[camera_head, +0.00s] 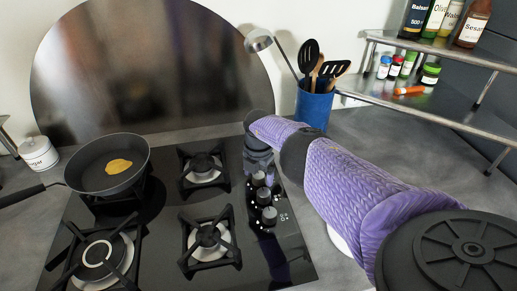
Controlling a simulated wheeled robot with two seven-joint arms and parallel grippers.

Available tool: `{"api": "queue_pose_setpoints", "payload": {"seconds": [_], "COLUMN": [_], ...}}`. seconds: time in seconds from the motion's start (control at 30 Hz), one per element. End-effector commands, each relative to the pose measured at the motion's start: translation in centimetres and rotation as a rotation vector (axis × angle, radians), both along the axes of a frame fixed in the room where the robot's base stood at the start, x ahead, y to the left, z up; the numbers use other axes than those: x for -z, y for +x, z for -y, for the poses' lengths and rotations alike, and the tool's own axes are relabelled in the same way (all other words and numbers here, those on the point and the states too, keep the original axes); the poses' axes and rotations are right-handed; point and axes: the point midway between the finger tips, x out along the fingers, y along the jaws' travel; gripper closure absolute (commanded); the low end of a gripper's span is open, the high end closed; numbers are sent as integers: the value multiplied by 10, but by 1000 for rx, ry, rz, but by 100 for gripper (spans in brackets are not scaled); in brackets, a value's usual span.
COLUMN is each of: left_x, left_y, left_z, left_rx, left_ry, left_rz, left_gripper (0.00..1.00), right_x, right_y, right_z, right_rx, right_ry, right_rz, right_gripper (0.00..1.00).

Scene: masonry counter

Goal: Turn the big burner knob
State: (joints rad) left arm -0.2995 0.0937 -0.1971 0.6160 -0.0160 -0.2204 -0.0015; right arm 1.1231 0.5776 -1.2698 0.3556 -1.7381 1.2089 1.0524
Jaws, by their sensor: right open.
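A black gas hob (150,235) is set in the grey counter. Its black knobs stand in a row along the right side: a near knob (269,216), a middle knob (263,196) and a far knob (258,178). Which one belongs to the big burner cannot be told from markings. The biggest visible burner (103,252) is at the front left. My right gripper (258,158) is open at the far end of the knob row, just beyond the far knob. Contact cannot be told, and its fingers may hide part of the row. My left gripper is out of view.
A pan (110,164) with a fried egg (119,166) sits on the back-left burner. A blue utensil holder (314,108) stands behind my right arm. A metal shelf (440,105) with spice jars and bottles is at the right. A sugar jar (38,153) stands at the left.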

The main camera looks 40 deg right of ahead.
Motion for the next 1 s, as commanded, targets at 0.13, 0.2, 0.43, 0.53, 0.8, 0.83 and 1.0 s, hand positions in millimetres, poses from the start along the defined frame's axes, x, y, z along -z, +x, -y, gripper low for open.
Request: {"api": "queue_pose_setpoints", "payload": {"seconds": [0.13,0.2,0.43,0.53,0.8,0.83,1.0], "left_x": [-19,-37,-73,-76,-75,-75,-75], "left_y": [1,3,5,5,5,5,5], "left_z": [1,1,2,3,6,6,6], "left_rx": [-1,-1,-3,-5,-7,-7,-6], "left_ry": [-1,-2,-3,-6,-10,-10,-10], "left_rz": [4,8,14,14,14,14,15], "left_gripper": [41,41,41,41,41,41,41], "right_x": [-22,-44,-93,-100,-99,-99,-99], "right_y": [0,0,0,0,0,0,0], "right_z": [0,1,1,0,0,0,0], "right_rx": [-1,0,0,0,0,0,0], "right_ry": [0,-1,0,0,0,0,0], "right_rz": [2,3,3,1,0,0,0], "right_gripper": [13,13,13,13,13,13,13]}}
